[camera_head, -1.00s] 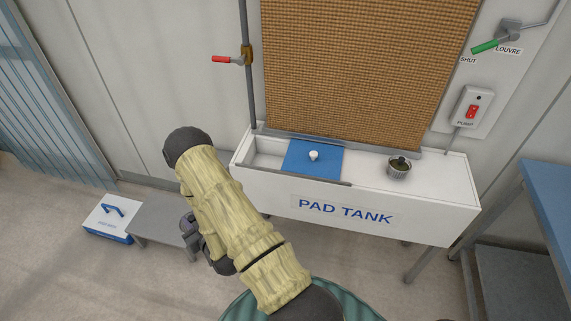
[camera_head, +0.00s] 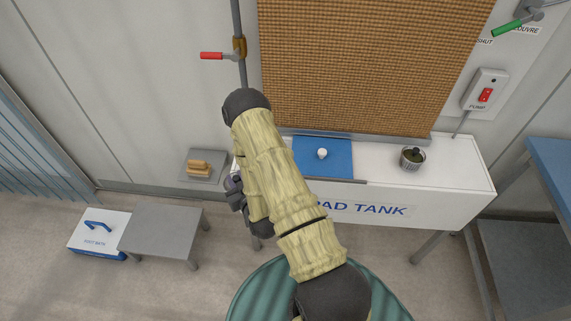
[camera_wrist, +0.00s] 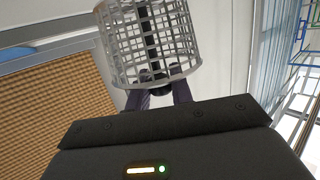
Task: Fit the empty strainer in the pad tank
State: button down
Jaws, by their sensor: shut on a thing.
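In the wrist view my gripper (camera_wrist: 160,88) is shut on the strainer (camera_wrist: 178,30), a grey see-through cage with a dark upright strip at its middle. I see no debris in it. In the head view my arm hides the strainer and most of the gripper. The pad tank (camera_head: 455,193) is a long white trough below the brown pad. My arm covers its left end, including the opening seen earlier. A blue lid (camera_head: 338,165) with a white knob lies on top of it, left of centre.
A grey cup (camera_head: 412,158) with dark green contents stands on the tank's right part. A red-handled valve (camera_head: 215,56) is on the pipe above. A wall shelf (camera_head: 201,175) holds tan blocks. A low grey bench (camera_head: 160,232) and a white-and-blue box (camera_head: 98,232) stand left.

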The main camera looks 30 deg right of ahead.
jog(key=shift+w+d, duration=0.45)
jog(key=shift+d, duration=0.05)
jog(key=shift+s+d, duration=0.1)
jog(key=shift+w+d+b, duration=0.15)
jog(key=shift+w+b, duration=0.15)
jog(key=shift+w, duration=0.15)
jog(key=w+d+r+n+y+b, duration=0.2)
jog(key=w+d+r+b, duration=0.6)
jog(key=w+d, duration=0.2)
jog(key=shift+d+y, duration=0.25)
jog(key=shift+y, duration=0.15)
jog(key=shift+f, duration=2.85)
